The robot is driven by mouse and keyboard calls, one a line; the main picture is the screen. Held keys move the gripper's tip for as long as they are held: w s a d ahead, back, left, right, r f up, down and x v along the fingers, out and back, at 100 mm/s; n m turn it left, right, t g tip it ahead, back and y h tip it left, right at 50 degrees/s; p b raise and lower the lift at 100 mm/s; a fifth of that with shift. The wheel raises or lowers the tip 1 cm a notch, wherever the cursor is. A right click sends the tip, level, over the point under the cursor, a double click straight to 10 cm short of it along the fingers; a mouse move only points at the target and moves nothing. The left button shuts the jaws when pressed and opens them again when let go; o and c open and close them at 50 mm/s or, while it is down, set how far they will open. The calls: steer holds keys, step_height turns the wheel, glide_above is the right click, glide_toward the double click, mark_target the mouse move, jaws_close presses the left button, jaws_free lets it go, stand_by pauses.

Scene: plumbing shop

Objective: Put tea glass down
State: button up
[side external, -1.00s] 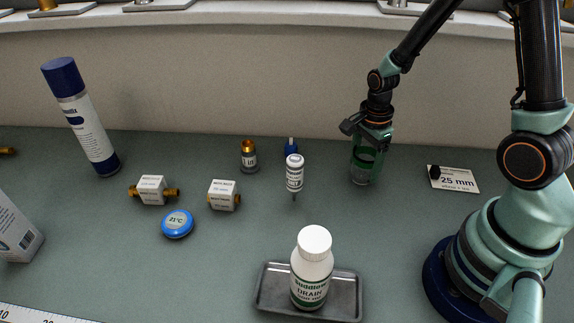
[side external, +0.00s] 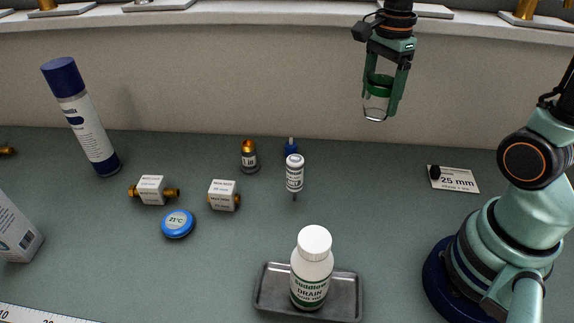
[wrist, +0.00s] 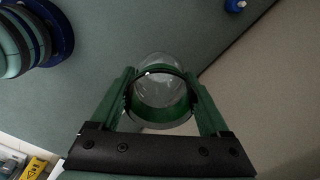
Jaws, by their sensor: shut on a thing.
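The tea glass (side external: 376,104) is clear with a green band near its upper part. My gripper (side external: 382,88) is shut on it and holds it upright, well above the bench, in front of the back wall. In the wrist view the glass (wrist: 160,84) sits between the two green fingers of my gripper (wrist: 162,100). Part of its side is hidden by the fingers in the side view.
The bench (side external: 390,220) is clear below the glass. A label card (side external: 455,181) lies to the right. A grey tray (side external: 347,296) bears a white drain bottle (side external: 312,268).

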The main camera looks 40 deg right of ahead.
steer(key=shift+w+r, duration=0.1)
steer(key=shift+r, duration=0.4)
steer(key=w+a+r+n, duration=0.1)
steer(key=w+a+n, duration=0.35)
steer(key=a, duration=0.75)
steer(key=w+a+r+n, duration=0.2)
steer(key=w+a+n, duration=0.3)
steer(key=a, duration=0.7)
steer(key=s+a+f+n, duration=0.2)
steer(key=s+a+n, duration=0.15)
steer(key=a, duration=0.95)
steer(key=s+a+f+n, duration=0.1)
steer(key=s+a+n, duration=0.3)
steer(key=a, duration=0.9)
steer(key=shift+m, duration=0.4)
steer(key=f, duration=1.9)
steer(key=shift+s+d+f, duration=0.1)
steer(key=shift+s+d, duration=0.15)
steer(key=shift+s, duration=0.15)
steer(key=shift+f, duration=0.2)
steer(key=o, duration=1.2)
steer(key=shift+o, duration=0.2)
